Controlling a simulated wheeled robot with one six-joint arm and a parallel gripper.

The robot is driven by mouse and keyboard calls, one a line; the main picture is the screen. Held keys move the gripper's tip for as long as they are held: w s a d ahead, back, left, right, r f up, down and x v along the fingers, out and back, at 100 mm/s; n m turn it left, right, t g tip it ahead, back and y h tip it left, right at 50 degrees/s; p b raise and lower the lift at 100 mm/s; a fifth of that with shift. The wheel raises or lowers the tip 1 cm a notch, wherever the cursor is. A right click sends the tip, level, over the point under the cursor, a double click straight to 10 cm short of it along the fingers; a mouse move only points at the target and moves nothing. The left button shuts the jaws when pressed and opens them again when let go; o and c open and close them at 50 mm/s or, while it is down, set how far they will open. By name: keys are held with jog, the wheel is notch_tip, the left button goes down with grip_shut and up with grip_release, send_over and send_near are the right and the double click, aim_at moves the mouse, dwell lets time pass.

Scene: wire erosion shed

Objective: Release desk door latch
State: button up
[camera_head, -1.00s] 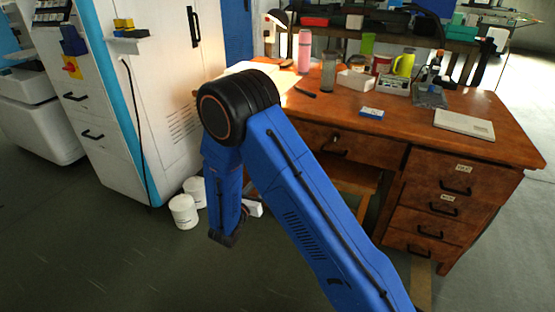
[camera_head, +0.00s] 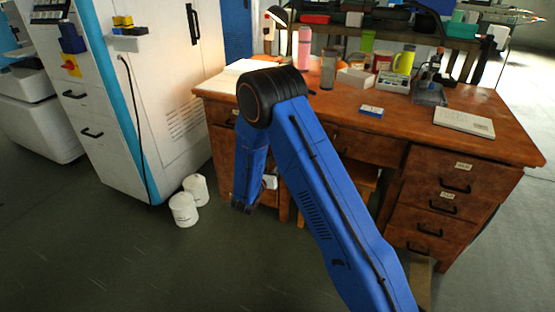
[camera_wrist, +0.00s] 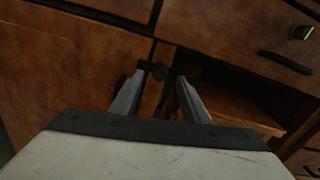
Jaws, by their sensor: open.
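The wooden desk (camera_head: 470,112) stands ahead in the head view. In the wrist view its reddish-brown door panel (camera_wrist: 65,75) fills the left side. In the head view my blue arm hides most of the door, and the fingers do not show clearly.
Two white tubs (camera_head: 184,210) stand on the floor near the white cabinet (camera_head: 165,90). Open floor lies in front.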

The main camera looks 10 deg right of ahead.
jog(key=shift+x, duration=1.7)
jog(key=shift+s, duration=0.1)
jog(key=c, duration=1.1)
jog(key=shift+o, duration=0.2)
jog(key=shift+s+d+f+m, duration=0.1)
jog(key=shift+m, duration=4.4)
jog(key=shift+f+m, duration=0.1)
jog(key=shift+m, duration=4.4)
